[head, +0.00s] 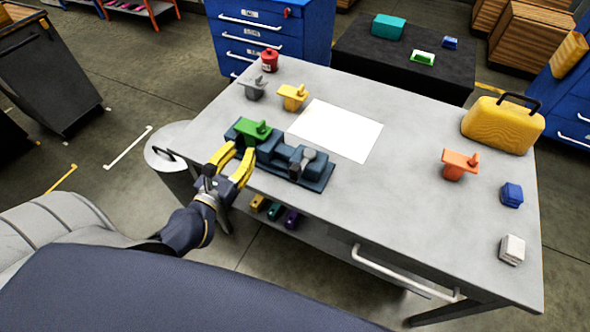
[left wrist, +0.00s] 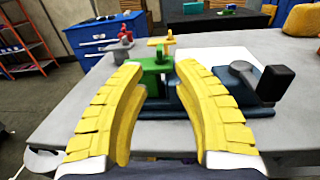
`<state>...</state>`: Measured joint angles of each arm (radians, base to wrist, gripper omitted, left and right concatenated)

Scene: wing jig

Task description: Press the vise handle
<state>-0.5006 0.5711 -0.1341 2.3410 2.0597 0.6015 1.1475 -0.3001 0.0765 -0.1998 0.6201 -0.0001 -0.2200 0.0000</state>
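The dark blue vise (head: 283,155) sits near the left front edge of the grey table. Its handle (head: 304,160), a grey lever with a dark knob, is at the right end; in the left wrist view the black knob (left wrist: 275,84) stands up at the right. A green part (head: 252,131) sits at the vise's left end and shows between my fingers in the left wrist view (left wrist: 153,65). My left gripper (head: 233,158) is open, its yellow fingers spread in front of the vise's left part, with nothing visibly held. My right gripper is not in view.
A white sheet (head: 337,130) lies behind the vise. An orange part (head: 458,164), yellow case (head: 503,125) and small blocks are at right. The table's middle is clear.

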